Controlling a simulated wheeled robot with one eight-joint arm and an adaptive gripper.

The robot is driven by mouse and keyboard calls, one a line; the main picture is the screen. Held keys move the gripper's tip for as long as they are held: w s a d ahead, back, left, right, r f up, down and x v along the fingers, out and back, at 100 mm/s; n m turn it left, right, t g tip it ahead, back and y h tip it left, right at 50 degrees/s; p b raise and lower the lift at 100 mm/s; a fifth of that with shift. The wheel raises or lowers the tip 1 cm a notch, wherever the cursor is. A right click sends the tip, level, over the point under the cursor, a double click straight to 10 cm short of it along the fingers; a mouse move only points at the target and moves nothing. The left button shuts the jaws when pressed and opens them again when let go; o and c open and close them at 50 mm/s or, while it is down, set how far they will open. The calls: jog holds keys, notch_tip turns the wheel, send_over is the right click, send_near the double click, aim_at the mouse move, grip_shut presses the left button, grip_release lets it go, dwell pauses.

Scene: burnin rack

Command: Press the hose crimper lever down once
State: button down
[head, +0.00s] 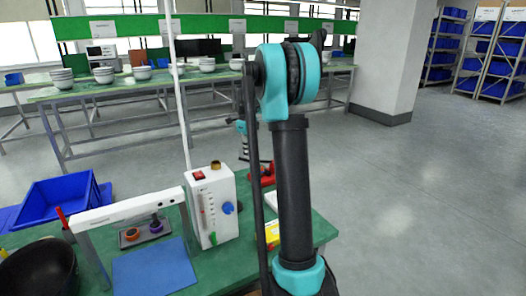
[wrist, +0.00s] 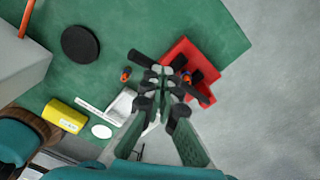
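The hose crimper appears to be the red piece (wrist: 181,52) with dark parts, on the green bench near its edge in the wrist view. In the head view its red body (head: 267,180) is partly hidden behind my arm. My gripper (wrist: 161,74) is over the crimper's left side in the wrist view, its fingertips brought together with nothing visible between them. In the head view my gripper (head: 244,150) points down above the red body. The fingers cover part of the crimper. I cannot make out which dark part is the lever, or whether the fingertips touch it.
On the green bench (head: 228,262) stand a white box with a gauge (head: 212,205), a white frame (head: 128,207), a blue bin (head: 60,200) and a black bowl (head: 38,270). A yellow box (wrist: 66,116) and black disc (wrist: 80,44) lie near the crimper. Floor right is clear.

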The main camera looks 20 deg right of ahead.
jog(key=shift+s+a+f, duration=0.1)
jog(key=shift+a+f, duration=0.1)
jog(key=shift+f, duration=0.3)
jog(key=shift+a+f, duration=0.15)
jog(key=shift+f, duration=0.45)
jog(key=shift+a+f, duration=0.1)
jog(key=shift+f, duration=0.25)
notch_tip(320, 180, up, 17)
dwell(1.6)
dwell(0.3)
